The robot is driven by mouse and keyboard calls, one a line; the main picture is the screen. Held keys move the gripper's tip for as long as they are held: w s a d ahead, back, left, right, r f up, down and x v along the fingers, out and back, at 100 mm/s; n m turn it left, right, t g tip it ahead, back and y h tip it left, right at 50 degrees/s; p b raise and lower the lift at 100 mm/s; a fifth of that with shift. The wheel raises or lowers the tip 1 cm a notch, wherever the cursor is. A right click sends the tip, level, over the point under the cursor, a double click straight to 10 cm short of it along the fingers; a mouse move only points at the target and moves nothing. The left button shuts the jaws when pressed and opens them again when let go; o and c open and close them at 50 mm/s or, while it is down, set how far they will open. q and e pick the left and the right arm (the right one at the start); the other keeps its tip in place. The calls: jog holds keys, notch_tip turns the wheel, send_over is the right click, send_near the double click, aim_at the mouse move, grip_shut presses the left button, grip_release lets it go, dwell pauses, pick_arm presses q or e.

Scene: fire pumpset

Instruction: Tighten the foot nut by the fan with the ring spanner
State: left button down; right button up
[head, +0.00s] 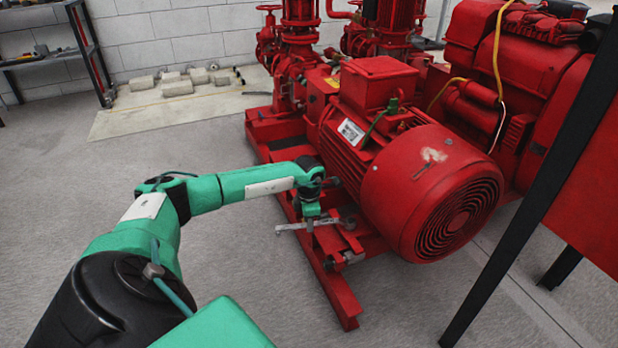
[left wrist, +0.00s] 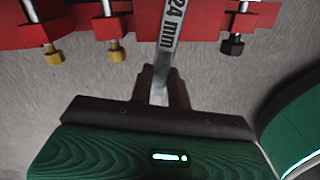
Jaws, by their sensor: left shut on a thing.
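The ring spanner (head: 290,228) is a thin silver bar, marked "24 mm" in the left wrist view (left wrist: 172,32). My left gripper (head: 312,222) is shut on it, with the dark fingers (left wrist: 160,90) around its shank. The spanner lies about level, low beside the motor foot. Its ring end runs out of the top of the left wrist view, so its seating on a nut cannot be told. The red motor (head: 400,170) has its fan grille (head: 458,218) at the near right end. My right gripper is out of view.
A red base rail (head: 335,290) runs under the motor. Hanging bolt ends show in the left wrist view, two brass (left wrist: 54,56) (left wrist: 116,54) and one black (left wrist: 233,46). A dark post (head: 545,165) stands at the right. The floor at the left is clear.

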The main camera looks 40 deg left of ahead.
pick_arm(q)
jog(key=shift+r+p, duration=1.6)
jog(key=shift+r, duration=0.45)
